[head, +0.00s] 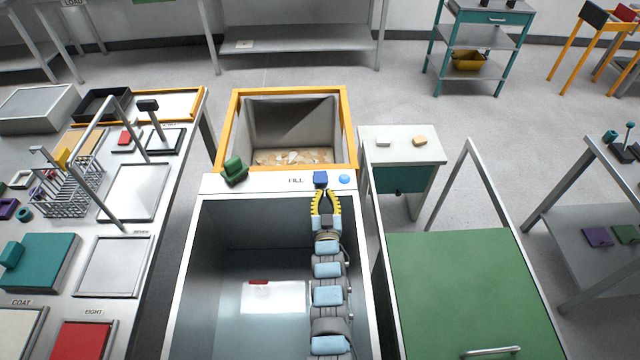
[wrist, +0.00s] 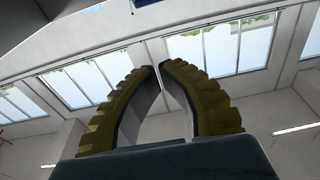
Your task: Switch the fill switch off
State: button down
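The panel (head: 262,182) at the back edge of the grey bin carries the word FILL. Right of that word is a small dark blue block (head: 320,178), likely the fill switch; its tilt is too small to read. My gripper (head: 325,193) is just in front of it, and I cannot tell whether they touch. In the wrist view the ribbed yellow fingers of my gripper (wrist: 158,66) curve together, tips almost meeting, with nothing between them. A blue edge (wrist: 147,2) shows at the top of that view, above the tips.
A round light blue button (head: 344,179) sits right of the blue block. A green object (head: 235,170) stands at the panel's left end. Behind is an orange-framed bin (head: 351,130) with scraps inside. A crowded table (head: 108,262) is left, a green-topped table (head: 450,290) right.

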jog(key=b, duration=0.4)
send_over(323, 182)
jog(key=s, duration=0.2)
jog(key=shift+w+r, duration=0.55)
jog(key=shift+w, duration=0.3)
jog(key=shift+w+b, duration=0.55)
jog(key=shift+b, duration=0.05)
jog(key=shift+s+f+b, duration=0.15)
jog(key=shift+f+b, duration=0.3)
jog(key=shift+f, duration=0.5)
jog(key=shift+s+f+b, duration=0.15)
jog(key=shift+f+b, duration=0.3)
jog(key=shift+f, duration=0.45)
